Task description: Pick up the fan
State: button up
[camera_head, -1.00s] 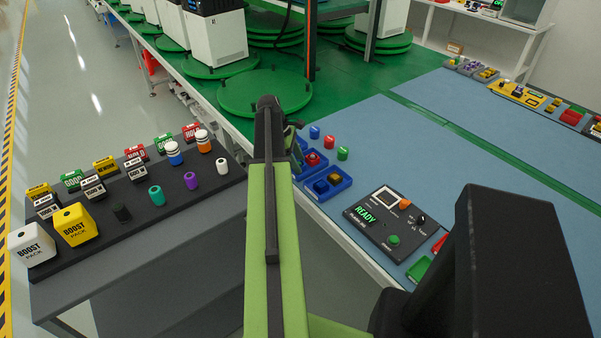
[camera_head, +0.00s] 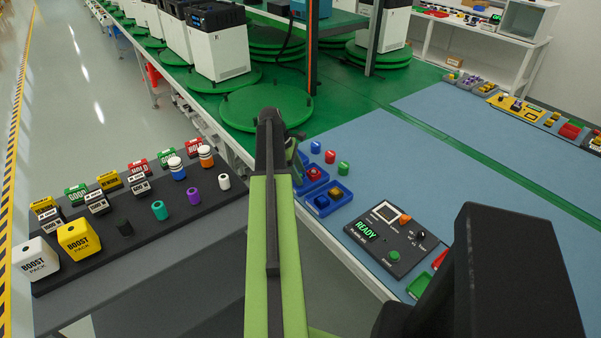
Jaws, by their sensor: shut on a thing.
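My gripper (camera_head: 297,152) shows only in part beyond the end of my green arm, over the near left corner of the blue-topped table (camera_head: 375,160). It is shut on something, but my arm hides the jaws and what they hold. I cannot make out a fan anywhere in view. Just right of the gripper are blue trays (camera_head: 328,206), one with a red piece (camera_head: 314,174) and one with a yellow piece (camera_head: 321,201). Part of the tray group is hidden behind my gripper.
A dark board (camera_head: 135,236) at left carries several blocks and cylinders, including a yellow boost pack (camera_head: 79,238). A black console (camera_head: 391,240) reading READY lies on the right. Small blue, red and green pieces stand behind the trays. A green turntable (camera_head: 266,106) lies beyond.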

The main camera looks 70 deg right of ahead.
aim_at(305, 177)
notch_tip(305, 177, up, 4)
jog(key=p, duration=0.2)
jog(key=shift+f+p, duration=0.1)
jog(key=shift+p, duration=0.3)
jog(key=w+a+r+p, duration=0.4)
jog(key=a+r+p, duration=0.1)
jog(key=a, duration=0.6)
jog(key=shift+r+p, duration=0.35)
jog(key=shift+p, duration=0.05)
jog(key=shift+s, duration=0.1)
